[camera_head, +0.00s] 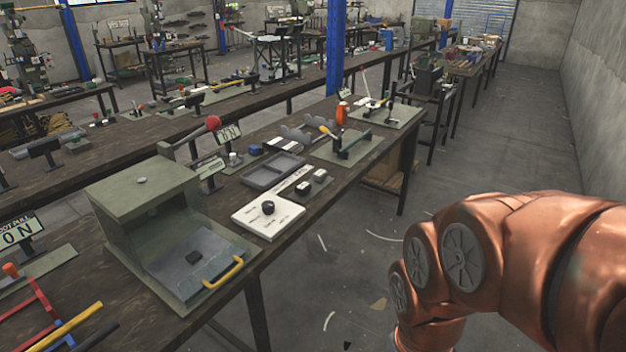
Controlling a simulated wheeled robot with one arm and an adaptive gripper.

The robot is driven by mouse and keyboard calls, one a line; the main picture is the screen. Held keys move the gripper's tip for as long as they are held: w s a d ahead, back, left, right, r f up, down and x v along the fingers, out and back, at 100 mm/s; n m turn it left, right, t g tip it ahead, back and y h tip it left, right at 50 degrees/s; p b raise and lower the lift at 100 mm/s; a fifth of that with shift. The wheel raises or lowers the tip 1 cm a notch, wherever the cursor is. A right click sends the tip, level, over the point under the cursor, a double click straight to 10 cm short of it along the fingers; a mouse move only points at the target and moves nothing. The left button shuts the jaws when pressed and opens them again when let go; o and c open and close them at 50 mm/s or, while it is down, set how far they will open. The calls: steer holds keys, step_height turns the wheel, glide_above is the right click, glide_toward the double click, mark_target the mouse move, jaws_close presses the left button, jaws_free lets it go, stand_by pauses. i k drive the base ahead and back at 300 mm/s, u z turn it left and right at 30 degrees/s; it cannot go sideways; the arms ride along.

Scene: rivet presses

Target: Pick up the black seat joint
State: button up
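I cannot tell for sure which part is the black seat joint. A small black block (193,257) lies on the grey sliding plate (212,243) in front of a green box-shaped press (145,195). A round black knob-like piece (268,207) sits on a white plate (250,222) to the right of the press. My copper-coloured arm fills the lower right, over the floor to the right of the bench. My gripper is outside the picture.
A yellow handle (223,272) is on the sliding plate's front edge. A blue post (336,50) rises behind the bench. The aisle floor (500,150) is mostly clear.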

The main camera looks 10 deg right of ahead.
mark_target(303, 188)
steer(key=z, duration=0.55)
steer(key=i, duration=0.85)
steer(key=u, duration=2.1)
